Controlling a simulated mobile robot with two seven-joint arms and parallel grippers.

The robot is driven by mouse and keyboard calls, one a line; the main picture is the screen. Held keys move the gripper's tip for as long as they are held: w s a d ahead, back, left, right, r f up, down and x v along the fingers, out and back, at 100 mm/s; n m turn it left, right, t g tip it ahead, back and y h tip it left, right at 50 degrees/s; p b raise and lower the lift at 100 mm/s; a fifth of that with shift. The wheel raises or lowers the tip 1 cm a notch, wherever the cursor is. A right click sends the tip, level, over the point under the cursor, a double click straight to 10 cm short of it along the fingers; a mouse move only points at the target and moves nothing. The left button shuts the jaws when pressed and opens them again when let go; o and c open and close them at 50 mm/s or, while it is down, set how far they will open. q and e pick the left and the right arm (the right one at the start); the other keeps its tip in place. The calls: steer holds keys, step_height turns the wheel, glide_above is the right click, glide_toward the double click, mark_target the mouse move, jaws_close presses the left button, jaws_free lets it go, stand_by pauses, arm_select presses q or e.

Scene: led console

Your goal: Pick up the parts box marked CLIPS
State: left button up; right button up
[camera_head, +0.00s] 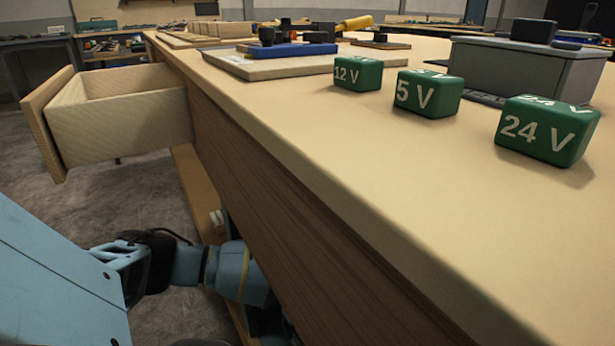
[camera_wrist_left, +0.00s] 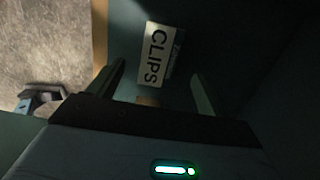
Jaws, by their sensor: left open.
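The parts box marked CLIPS shows in the left wrist view by its white label (camera_wrist_left: 160,55) with black letters. The dark surface around the label is too dim for me to make out the box's edges. My left gripper (camera_wrist_left: 158,72) is open, with one finger on each side of the label's lower end. I cannot tell whether the fingers touch the box. In the head view my left arm reaches down beside the bench, and its gripper is hidden below the bench edge. A small pale patch (camera_head: 217,218) shows there above the arm; I cannot tell what it is.
The wooden bench (camera_head: 290,190) stands close to my left arm. An open drawer (camera_head: 120,122) juts out at left. Green blocks marked 12 V (camera_head: 358,74), 5 V (camera_head: 428,94) and 24 V (camera_head: 546,132) stand on top. Bare floor (camera_head: 130,205) lies below the drawer.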

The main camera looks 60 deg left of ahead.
arm_select(q)
step_height(320, 180, down, 3)
steer(key=shift+s+r+b, duration=0.1)
steer(key=shift+r+b, duration=0.1)
steer(key=shift+b, duration=0.4)
steer(key=shift+a+f+b, duration=0.15)
steer(key=shift+f+b, duration=1.5)
steer(key=shift+f, duration=0.9)
arm_select(e)
steer(key=shift+g, duration=0.3)
steer(key=f, duration=0.4)
steer(key=shift+s+d+f, duration=0.15)
steer(key=shift+s+f, duration=0.2)
steer(key=shift+s, duration=0.1)
arm_select(q)
steer(key=c, duration=1.1)
steer(key=shift+c, duration=0.2)
arm_select(e)
steer(key=shift+s, duration=0.55)
arm_select(q)
steer(key=shift+r, duration=0.1)
